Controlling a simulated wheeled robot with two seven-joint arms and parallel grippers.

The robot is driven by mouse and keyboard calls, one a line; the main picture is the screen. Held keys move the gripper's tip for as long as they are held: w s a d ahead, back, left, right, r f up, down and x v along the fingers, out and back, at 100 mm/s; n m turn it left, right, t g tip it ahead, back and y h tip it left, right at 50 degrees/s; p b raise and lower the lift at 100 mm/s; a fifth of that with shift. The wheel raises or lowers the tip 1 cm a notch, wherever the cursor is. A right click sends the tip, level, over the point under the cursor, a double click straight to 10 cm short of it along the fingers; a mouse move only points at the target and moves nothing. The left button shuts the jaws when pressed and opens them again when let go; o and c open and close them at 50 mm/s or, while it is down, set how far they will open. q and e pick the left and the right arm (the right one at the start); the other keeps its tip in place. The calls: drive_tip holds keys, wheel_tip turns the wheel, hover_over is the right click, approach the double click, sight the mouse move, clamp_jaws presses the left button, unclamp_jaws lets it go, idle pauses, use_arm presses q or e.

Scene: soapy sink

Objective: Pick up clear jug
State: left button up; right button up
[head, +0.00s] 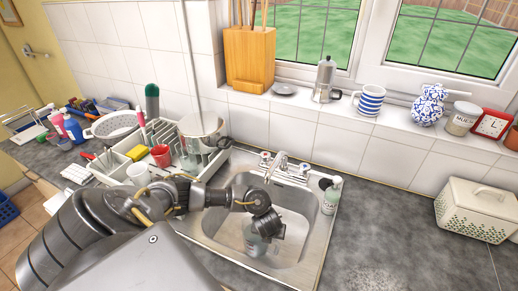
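A clear, slightly greenish vessel that looks like the jug (255,244) is in the sink basin (299,240). My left arm reaches in from the left across the sink's left side. My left gripper (268,228) is over the basin, right at the top of the jug, and covers part of it. The fingers are small and dark, so I cannot tell if they are open or shut, or touching the jug. My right gripper is not in view.
A tap (279,166) rises behind the basin, with a soap bottle (331,196) at its right rim. A crowded dish rack (111,176) is on the left. The worktop (390,235) right of the sink is clear up to a white bread bin (478,212).

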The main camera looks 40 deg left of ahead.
use_arm(q)
drive_tip(key=shift+r, duration=0.1)
clamp_jaws()
drive_tip(key=shift+s, duration=0.1)
drive_tip(key=shift+d+r, duration=0.1)
drive_tip(key=shift+d, duration=0.05)
idle(1.1)
